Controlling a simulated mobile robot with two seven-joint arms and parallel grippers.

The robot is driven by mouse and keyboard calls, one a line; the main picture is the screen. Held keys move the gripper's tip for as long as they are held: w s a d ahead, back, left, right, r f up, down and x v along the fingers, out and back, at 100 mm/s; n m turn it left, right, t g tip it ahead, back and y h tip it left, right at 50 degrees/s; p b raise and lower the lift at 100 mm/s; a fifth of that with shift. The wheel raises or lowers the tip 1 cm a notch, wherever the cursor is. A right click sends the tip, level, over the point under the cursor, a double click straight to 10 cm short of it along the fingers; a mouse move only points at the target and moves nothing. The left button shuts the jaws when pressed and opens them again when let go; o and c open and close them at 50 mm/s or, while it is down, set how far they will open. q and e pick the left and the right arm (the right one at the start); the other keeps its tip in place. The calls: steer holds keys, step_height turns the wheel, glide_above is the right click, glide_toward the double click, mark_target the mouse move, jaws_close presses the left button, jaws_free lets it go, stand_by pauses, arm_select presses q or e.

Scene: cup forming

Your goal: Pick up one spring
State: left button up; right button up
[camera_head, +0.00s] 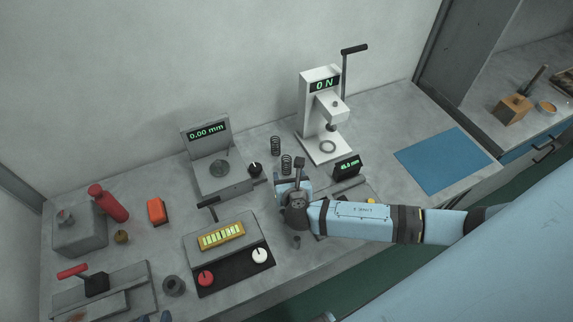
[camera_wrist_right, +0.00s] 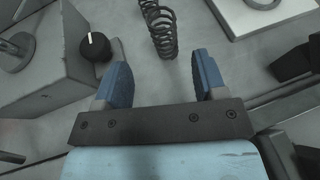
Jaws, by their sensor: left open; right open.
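Two dark coil springs stand upright on the bench in the head view: a farther spring (camera_head: 275,145) and a nearer spring (camera_head: 286,164). Coils (camera_wrist_right: 162,35) show at the top middle of the right wrist view, beyond the fingertips; whether they belong to one or both springs is hard to tell. My right gripper (camera_head: 291,184) is just in front of the nearer spring. In its wrist view the blue fingers (camera_wrist_right: 162,76) are apart with nothing between them.
A white press (camera_head: 318,105) reading 0 N stands right of the springs. A grey gauge stand (camera_head: 212,165) with a black knob (camera_head: 255,168) stands left. A small black display (camera_head: 347,166) is close to my right gripper. A blue mat (camera_head: 442,160) lies bare at right.

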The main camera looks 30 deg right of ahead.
mark_target(288, 168)
steer(key=shift+d+p+x, duration=0.1)
steer(key=shift+p+x, duration=0.05)
steer(key=shift+x, duration=1.45)
steer(key=shift+d+p+x, duration=0.15)
steer(key=shift+x, duration=1.4)
steer(key=shift+s+f, duration=0.1)
steer(key=shift+f, duration=0.05)
steer(key=shift+c, duration=0.3)
steer(key=c, duration=0.9)
